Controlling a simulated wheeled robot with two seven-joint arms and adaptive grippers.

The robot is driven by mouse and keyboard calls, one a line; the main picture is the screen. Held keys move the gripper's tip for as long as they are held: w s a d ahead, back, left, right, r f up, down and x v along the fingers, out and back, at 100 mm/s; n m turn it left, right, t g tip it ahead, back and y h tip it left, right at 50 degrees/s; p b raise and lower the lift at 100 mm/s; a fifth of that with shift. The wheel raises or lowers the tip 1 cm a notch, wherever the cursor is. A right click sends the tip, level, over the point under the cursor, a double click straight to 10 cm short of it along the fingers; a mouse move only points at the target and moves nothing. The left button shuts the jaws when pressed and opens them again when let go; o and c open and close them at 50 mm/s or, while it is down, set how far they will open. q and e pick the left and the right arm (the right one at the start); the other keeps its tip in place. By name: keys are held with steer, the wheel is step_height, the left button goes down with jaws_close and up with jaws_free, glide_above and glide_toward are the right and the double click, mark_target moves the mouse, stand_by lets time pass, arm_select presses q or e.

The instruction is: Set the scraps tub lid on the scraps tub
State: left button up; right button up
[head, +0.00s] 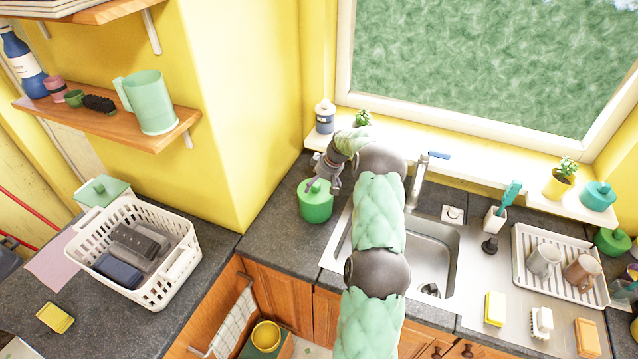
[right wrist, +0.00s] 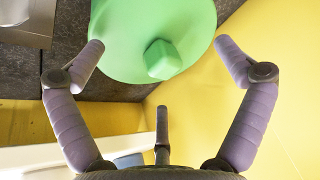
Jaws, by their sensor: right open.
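The scraps tub (head: 316,210) is a round green container on the dark counter in the corner left of the sink. The green scraps tub lid (head: 311,190), with a small knob, appears to lie on top of it. In the right wrist view the lid (right wrist: 120,50) is a broad green disc with a faceted knob. My right gripper (head: 325,178) is above the lid, partly covering it; its fingers (right wrist: 160,48) are spread on either side of the knob and hold nothing. Whether the lid sits fully flush is hard to tell. My left gripper is out of view.
The sink (head: 432,262) and faucet (head: 418,180) are right of the tub. A bottle (head: 325,117) and small plant (head: 362,117) stand on the sill behind. A white basket (head: 150,296) and green lidded box (head: 88,197) are on the left counter. Counter left of the tub is clear.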

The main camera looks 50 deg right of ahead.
steer(key=shift+r, duration=0.1)
stand_by(0.3)
steer(key=p+v, duration=0.1)
steer(key=v, duration=0.5)
steer(key=shift+s+r, duration=0.2)
steer(key=shift+r, duration=0.2)
stand_by(0.8)
steer(key=v, duration=1.2)
